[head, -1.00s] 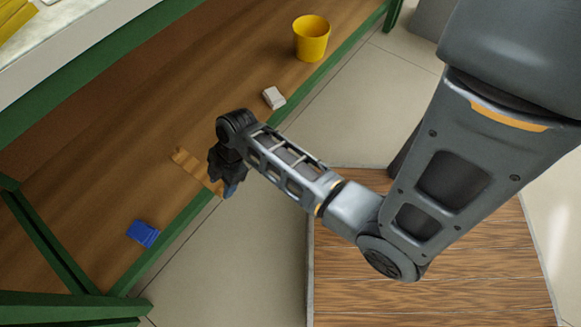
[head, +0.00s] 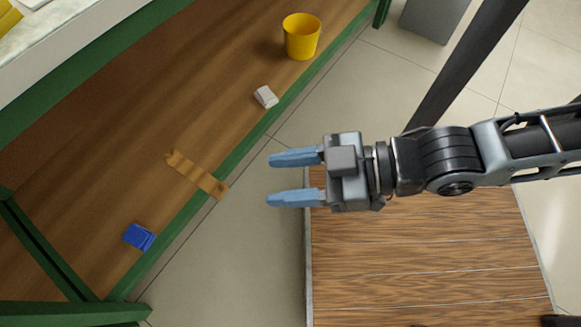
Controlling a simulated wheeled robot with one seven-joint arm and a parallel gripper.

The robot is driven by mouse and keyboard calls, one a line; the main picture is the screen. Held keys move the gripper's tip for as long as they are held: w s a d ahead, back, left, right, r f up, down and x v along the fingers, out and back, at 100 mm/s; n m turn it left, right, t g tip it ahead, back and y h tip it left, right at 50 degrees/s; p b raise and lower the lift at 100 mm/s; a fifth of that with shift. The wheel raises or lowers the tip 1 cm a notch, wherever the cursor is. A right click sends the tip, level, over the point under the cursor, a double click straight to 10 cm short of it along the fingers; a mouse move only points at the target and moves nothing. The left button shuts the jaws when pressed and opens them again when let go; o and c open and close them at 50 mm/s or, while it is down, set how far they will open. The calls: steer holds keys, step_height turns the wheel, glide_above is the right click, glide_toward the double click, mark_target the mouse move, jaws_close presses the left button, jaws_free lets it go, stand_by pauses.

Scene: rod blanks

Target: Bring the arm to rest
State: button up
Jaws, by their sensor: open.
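My gripper (head: 268,178) shows in the head view with two blue fingers spread apart and nothing between them. It points left, over the gap of tiled floor between the green-edged wooden shelf (head: 120,130) and a wood-plank surface (head: 420,260). My arm (head: 480,160) stretches in from the right edge of the picture. The gripper is apart from everything on the shelf.
On the shelf are a yellow bucket (head: 302,38), a small white block (head: 265,97), a brown wooden strip (head: 196,175) near the front edge, and a blue block (head: 139,237). A green frame (head: 40,250) stands at lower left.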

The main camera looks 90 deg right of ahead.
steer(key=shift+s+r, duration=0.15)
steer(key=shift+r, duration=0.5)
steer(key=shift+r, duration=0.1)
step_height(320, 180, up, 26)
steer(key=p, duration=2.6)
steer(key=shift+r+p, duration=0.25)
steer(key=shift+p, duration=0.15)
